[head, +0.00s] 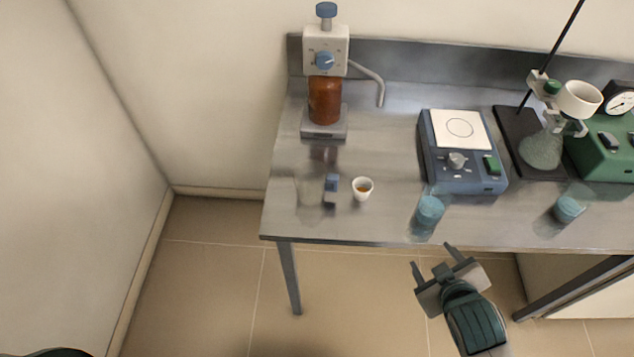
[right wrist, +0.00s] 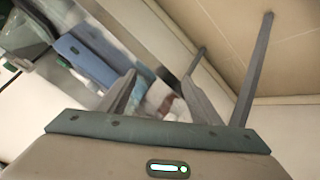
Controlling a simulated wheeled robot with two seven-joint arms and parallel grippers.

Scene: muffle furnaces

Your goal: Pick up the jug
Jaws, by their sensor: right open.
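A faint, see-through vessel with a grey-blue upright piece like a handle (head: 331,190) stands near the table's front left; it may be the jug, but its outline is hard to make out. A small white cup (head: 362,189) with orange-brown contents stands just right of it. My right gripper (head: 433,257) is open and empty, in front of the table's front edge, to the right of and nearer than these. In the right wrist view its open fingers (right wrist: 159,77) show with the blurred tabletop beyond. My left gripper is not in view.
Two blue cups (head: 430,210) (head: 568,208) stand near the front edge. A brown bottle with a dispenser (head: 325,100) stands at the back left. A blue stirrer plate (head: 462,180), a stand with a flask (head: 541,148) and a green device (head: 605,158) fill the right.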

